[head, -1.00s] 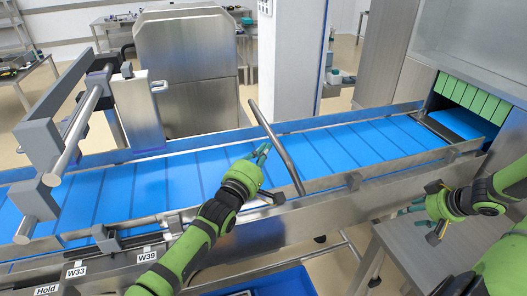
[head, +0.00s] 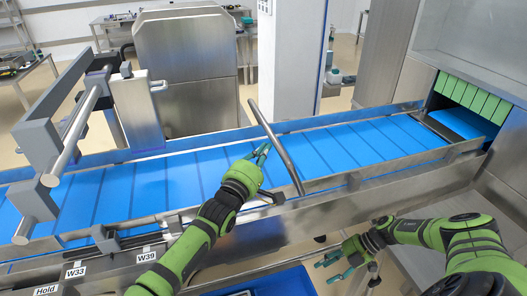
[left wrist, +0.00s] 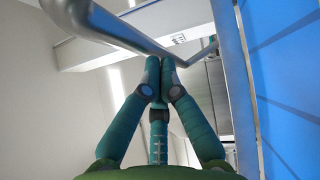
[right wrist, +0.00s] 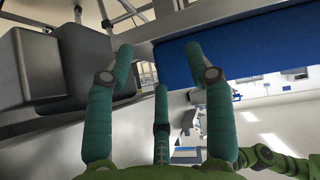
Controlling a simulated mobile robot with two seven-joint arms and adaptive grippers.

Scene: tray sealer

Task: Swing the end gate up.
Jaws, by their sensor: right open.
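A bent metal bar (head: 277,148), which looks like the end gate, stands slanted across the blue conveyor belt (head: 345,145). Its top is near the far rail and its foot at the near rail. My left gripper (head: 265,152) is over the belt, just left of the bar. In the left wrist view its fingers (left wrist: 160,65) are drawn together, and the bar (left wrist: 130,35) crosses close at their tips; I cannot tell whether they touch. My right gripper (head: 334,267) is open and empty, low in front of the conveyor; its spread fingers show in the right wrist view (right wrist: 160,75).
A grey frame with rollers (head: 75,135) stands over the belt's left part. Green strips (head: 475,97) hang at the machine opening on the right. A blue bin (head: 275,285) is below the conveyor. A grey block (right wrist: 75,65) is close to my right fingers.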

